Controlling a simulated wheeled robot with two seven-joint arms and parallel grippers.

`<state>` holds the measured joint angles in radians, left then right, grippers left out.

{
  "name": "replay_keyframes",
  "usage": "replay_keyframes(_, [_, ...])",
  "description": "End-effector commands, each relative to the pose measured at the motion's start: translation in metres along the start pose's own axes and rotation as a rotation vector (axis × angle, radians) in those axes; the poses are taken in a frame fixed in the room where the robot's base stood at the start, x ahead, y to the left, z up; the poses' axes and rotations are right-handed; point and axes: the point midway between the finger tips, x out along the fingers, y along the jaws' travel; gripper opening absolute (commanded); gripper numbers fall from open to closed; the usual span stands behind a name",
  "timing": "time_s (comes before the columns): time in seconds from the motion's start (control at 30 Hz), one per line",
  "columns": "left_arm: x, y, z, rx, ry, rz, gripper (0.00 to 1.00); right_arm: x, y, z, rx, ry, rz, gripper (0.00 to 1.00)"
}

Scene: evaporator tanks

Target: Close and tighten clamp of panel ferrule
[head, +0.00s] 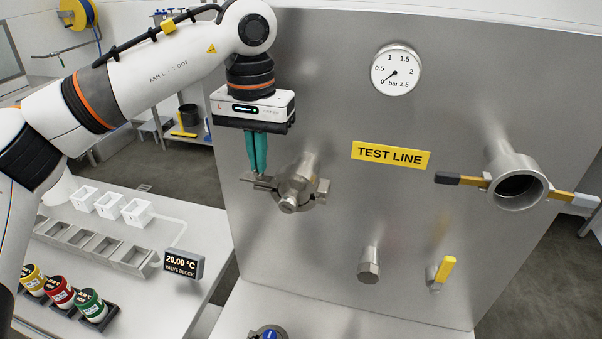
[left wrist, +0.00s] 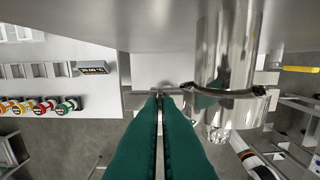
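The panel ferrule (head: 301,172) is a shiny steel stub sticking out of the steel panel, with a capped front end; it also shows in the left wrist view (left wrist: 226,62). A steel clamp (head: 313,193) sits around it, with a thin arm reaching left and a small block at the right. In the left wrist view the clamp band (left wrist: 232,92) curves across the ferrule. My left gripper (head: 258,172) points down, its teal fingers almost together, tips at the clamp's left arm; a narrow gap shows between the fingers (left wrist: 159,97). The tips partly hide the arm's end. My right gripper is out of view.
A gauge (head: 396,71) and TEST LINE label (head: 391,155) are on the panel. A hex fitting (head: 368,266) and yellow-handled valve (head: 443,273) project lower. A bench with jars stands left.

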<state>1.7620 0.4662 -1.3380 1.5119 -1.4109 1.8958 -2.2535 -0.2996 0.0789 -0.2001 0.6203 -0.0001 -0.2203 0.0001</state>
Motion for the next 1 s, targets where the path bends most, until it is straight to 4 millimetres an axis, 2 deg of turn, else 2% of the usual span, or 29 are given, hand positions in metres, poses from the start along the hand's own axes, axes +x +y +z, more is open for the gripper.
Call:
replay_keyframes(0.1, [0.0, 0.0, 0.0, 0.054, 0.001, -0.001, 0.0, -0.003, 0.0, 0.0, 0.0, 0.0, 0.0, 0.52])
replay_keyframes(0.33, [0.0, 0.0, 0.0, 0.061, 0.001, -0.001, 0.0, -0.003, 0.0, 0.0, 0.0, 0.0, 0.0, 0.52])
replay_keyframes(0.57, [-0.001, 0.0, 0.0, 0.237, 0.001, -0.001, 0.0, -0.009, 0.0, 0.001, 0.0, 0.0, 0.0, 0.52])
replay_keyframes(0.83, [0.0, 0.0, 0.0, 0.254, 0.0, 0.0, 0.0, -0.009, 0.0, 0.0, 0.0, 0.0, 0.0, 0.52])
replay_keyframes(1.0, [-0.001, -0.001, 0.0, 0.398, 0.0, -0.002, 0.0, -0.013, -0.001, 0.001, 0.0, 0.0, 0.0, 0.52])
